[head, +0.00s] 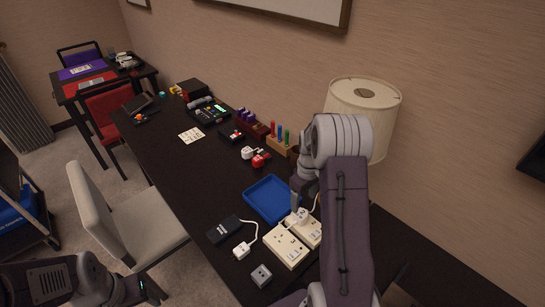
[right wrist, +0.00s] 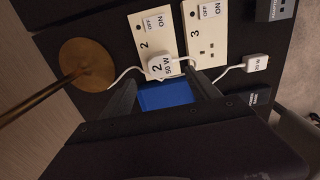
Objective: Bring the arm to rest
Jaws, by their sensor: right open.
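My right arm reaches in from the lower right in the head view, and its gripper (head: 298,196) is above the desk by the blue tray (head: 251,196). In the right wrist view the right gripper (right wrist: 163,82) is open, its fingers apart with nothing held between them. A white plug marked 2, 50 W (right wrist: 162,66) sits on the socket panel numbered 2 (right wrist: 146,34), just beyond the fingertips. My left gripper (head: 148,288) is low at the left in the head view, away from the desk objects; its jaws are unclear.
A socket panel numbered 3 (right wrist: 207,44), a loose white plug (head: 242,250), a black power bank (head: 223,230) and a grey block (head: 261,275) lie close by. A lamp (head: 362,105) stands behind my right arm. A chair (head: 130,215) stands beside the desk (head: 190,165).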

